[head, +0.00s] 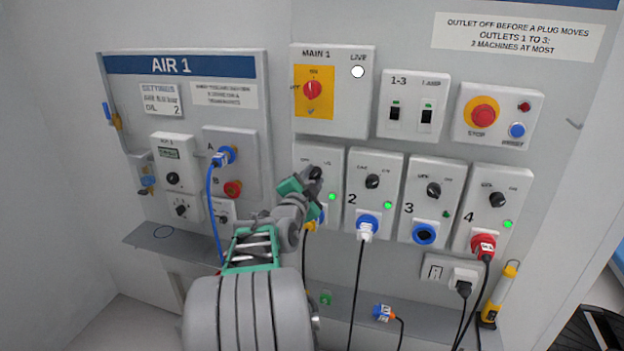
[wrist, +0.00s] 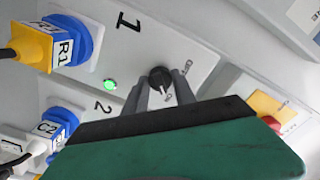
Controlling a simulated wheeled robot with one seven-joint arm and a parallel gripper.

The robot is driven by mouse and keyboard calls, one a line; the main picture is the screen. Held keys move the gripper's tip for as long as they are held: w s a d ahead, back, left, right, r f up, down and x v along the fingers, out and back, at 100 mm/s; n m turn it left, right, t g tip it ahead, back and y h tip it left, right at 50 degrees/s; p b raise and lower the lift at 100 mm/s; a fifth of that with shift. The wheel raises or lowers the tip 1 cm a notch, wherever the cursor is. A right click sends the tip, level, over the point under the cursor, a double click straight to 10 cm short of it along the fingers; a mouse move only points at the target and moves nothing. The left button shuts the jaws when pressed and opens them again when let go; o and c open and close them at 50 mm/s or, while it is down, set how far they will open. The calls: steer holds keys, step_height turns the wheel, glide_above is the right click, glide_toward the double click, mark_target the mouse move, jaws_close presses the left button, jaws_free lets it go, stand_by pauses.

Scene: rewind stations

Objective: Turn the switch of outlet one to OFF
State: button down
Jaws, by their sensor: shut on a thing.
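The switch of outlet one is a small black round knob (head: 316,173) on a white panel, also seen in the wrist view (wrist: 160,77). My gripper (head: 311,179) is at this knob, and in the wrist view its two grey fingers (wrist: 159,90) are closed on the knob's sides. The knob's white mark points towards the ON label, lower right in the wrist view. The green lamp (wrist: 110,84) of outlet one is lit. A yellow plug marked R1 (wrist: 30,46) sits in the blue socket (wrist: 76,38) of outlet one. My arm partly hides this panel in the head view.
Outlets two (head: 372,182), three (head: 433,190) and four (head: 497,200) stand in a row to the right. The MAIN 1 panel (head: 333,120) with a red knob is above. The AIR 1 board (head: 190,110) is to the left. A ledge (head: 170,235) and hanging cables lie below.

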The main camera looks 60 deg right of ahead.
steer(key=shift+f+b, duration=0.15)
steer(key=shift+b, duration=0.25)
steer(key=n+b, duration=0.2)
steer(key=b, duration=0.1)
steer(key=shift+f+n, duration=0.15)
steer(key=shift+n, duration=0.25)
steer(key=n+b, duration=0.4)
steer(key=n, duration=0.1)
steer(key=n+b, duration=0.2)
steer(key=n, duration=0.3)
steer(key=n+b, duration=0.1)
steer(key=n, duration=0.4)
stand_by(0.3)
steer(key=c, duration=1)
jaws_free()
steer(key=shift+r, duration=0.25)
